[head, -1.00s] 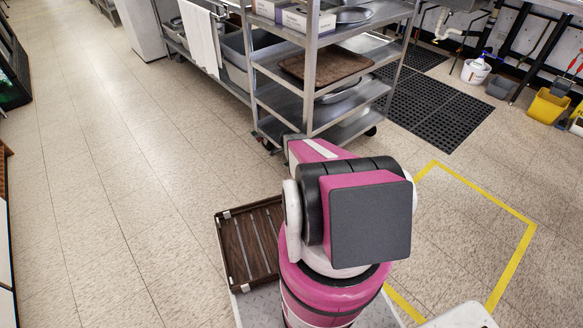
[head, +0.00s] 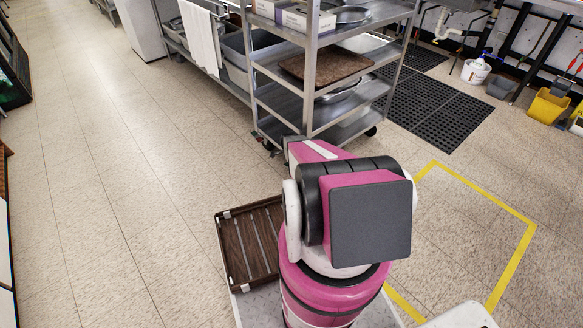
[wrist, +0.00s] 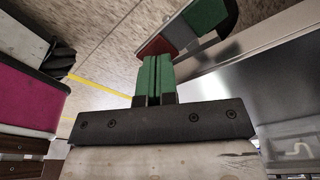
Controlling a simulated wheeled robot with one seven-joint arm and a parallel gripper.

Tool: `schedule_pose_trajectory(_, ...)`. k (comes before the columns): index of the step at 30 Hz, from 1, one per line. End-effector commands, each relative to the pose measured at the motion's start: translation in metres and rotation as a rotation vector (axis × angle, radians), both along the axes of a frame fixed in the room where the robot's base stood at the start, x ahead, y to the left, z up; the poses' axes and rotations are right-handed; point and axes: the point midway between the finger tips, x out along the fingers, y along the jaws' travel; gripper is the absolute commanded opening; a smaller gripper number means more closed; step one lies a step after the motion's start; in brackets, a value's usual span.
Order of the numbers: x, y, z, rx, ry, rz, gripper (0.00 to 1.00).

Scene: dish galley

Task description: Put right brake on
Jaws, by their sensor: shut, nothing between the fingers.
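The steel shelf cart (head: 313,75) stands beyond my arm in the head view, with a dark caster (head: 371,131) under its right side. In the wrist view a rocker-like pedal shows a red pad (wrist: 158,44) and a green pad (wrist: 206,15) on a grey metal part; I take it for a brake pedal. My gripper (wrist: 154,60) is shut and empty, its green fingers together. The fingertips are just below the red pad in the picture; I cannot tell whether they touch it. In the head view my arm hides the gripper and pedal.
A brown slatted tray (head: 233,249) lies by my base. A white bucket (head: 475,71) and a yellow bucket (head: 548,106) stand far right. The left floor is clear.

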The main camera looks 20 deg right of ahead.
Motion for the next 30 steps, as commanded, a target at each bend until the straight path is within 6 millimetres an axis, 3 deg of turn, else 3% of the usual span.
schedule_pose_trajectory(30,0.0,0.0,-0.014,0.001,-0.001,0.0,0.0)
